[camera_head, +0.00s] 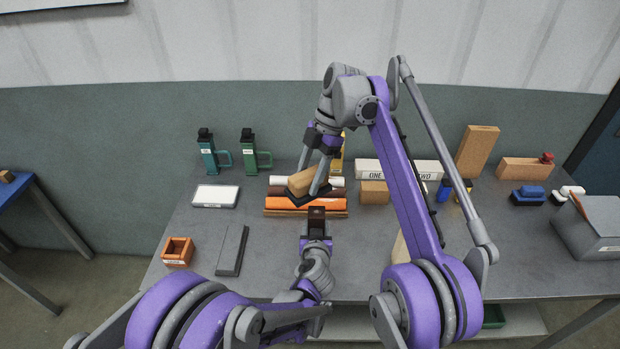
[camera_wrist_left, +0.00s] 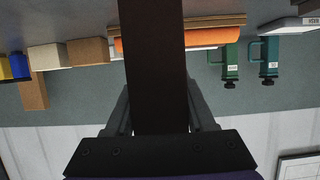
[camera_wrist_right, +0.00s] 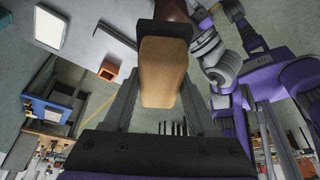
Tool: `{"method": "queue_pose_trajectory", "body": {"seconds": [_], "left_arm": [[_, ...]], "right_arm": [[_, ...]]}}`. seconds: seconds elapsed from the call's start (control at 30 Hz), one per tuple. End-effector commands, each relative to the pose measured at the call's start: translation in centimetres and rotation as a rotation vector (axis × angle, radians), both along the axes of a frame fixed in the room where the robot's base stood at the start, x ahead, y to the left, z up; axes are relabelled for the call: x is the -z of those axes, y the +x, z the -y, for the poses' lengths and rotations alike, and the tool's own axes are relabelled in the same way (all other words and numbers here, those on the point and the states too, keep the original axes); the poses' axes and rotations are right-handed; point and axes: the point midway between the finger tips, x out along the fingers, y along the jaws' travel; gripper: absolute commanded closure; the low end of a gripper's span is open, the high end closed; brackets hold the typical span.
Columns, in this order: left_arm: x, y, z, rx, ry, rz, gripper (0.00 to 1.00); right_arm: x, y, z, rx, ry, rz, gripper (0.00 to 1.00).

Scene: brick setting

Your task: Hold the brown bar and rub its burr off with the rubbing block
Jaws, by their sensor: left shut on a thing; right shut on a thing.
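My left gripper (camera_head: 316,238) is shut on the brown bar (camera_head: 316,214), which stands up from its jaws. The dark bar fills the middle of the left wrist view (camera_wrist_left: 155,60) between the fingers. My right gripper (camera_head: 310,175) is shut on the rubbing block (camera_head: 302,181), a tan wooden body with a dark pad underneath. In the right wrist view the block (camera_wrist_right: 162,72) lies between the fingers, its dark pad (camera_wrist_right: 160,29) just in front of the bar's end (camera_wrist_right: 173,9). I cannot tell whether pad and bar touch. The burr cannot be made out.
Behind the grippers lies a stack of orange and brown pieces (camera_head: 290,204). The front left tabletop is mostly free.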

Motion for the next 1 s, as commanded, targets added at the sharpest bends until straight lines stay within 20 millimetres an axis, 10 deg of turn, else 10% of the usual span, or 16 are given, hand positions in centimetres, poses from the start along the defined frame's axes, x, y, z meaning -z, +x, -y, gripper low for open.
{"method": "queue_pose_trajectory", "body": {"seconds": [0.7,1.0], "left_arm": [[0.0,0.0,0.0,0.0,0.0,0.0,1.0],[0.0,0.0,0.0,0.0,0.0,0.0,1.0]], "right_arm": [[7.2,0.0,0.1,0.001,0.0,0.0,1.0],[7.0,0.0,3.0,0.002,0.0,-0.001,1.0]]}}
